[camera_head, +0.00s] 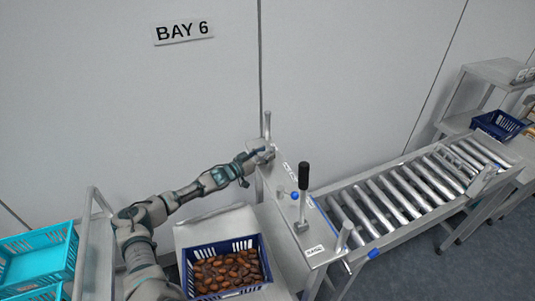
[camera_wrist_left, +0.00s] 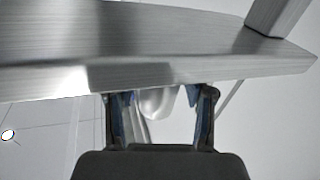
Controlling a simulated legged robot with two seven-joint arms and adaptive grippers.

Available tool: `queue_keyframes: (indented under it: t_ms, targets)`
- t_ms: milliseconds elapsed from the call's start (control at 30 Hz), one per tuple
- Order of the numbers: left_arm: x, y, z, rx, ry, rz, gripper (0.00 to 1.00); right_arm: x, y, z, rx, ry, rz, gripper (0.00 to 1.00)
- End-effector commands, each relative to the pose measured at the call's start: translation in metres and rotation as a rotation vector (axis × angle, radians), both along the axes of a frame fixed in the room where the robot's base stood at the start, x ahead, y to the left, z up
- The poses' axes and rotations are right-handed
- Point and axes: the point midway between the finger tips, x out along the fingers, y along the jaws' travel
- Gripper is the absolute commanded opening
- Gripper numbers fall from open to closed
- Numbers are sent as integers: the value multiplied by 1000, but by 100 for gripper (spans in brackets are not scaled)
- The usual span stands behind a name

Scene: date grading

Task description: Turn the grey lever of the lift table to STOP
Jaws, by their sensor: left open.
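A slim grey upright handle (camera_head: 267,125), which looks like the grey lever, rises at the far end of the metal cabinet (camera_head: 283,225). My left gripper (camera_head: 262,153) is at that far end, close to the handle's foot. In the left wrist view its two fingers (camera_wrist_left: 160,112) are apart, with a pale rounded metal piece (camera_wrist_left: 157,102) showing between them. I cannot tell whether they touch it. The label lettering on the cabinet top is too small to read. My right gripper is not in view.
A black-handled lever (camera_head: 303,178) and a blue knob (camera_head: 294,195) stand on the cabinet. A blue crate of dates (camera_head: 263,242) sits left of it. A roller conveyor (camera_head: 400,200) runs right. Turquoise crates (camera_head: 38,258) stand far left. The wall is close behind.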

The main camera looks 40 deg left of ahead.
Motion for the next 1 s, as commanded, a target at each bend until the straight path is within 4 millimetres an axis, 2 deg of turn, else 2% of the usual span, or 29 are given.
queue_keyframes:
  t_ms: [200, 500, 700, 733, 1000]
  targets:
    - [10, -2, 1, 2, 0, -1, 53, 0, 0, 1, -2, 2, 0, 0]
    - [11, -2, 0, 2, 1, -1, 53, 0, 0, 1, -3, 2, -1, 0]
    - [11, -2, 0, 2, 1, -1, 3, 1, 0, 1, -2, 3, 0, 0]
    - [11, -2, 0, 2, 1, -1, 0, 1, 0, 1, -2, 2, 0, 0]
    - [11, -2, 0, 2, 0, -3, 0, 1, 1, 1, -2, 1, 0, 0]
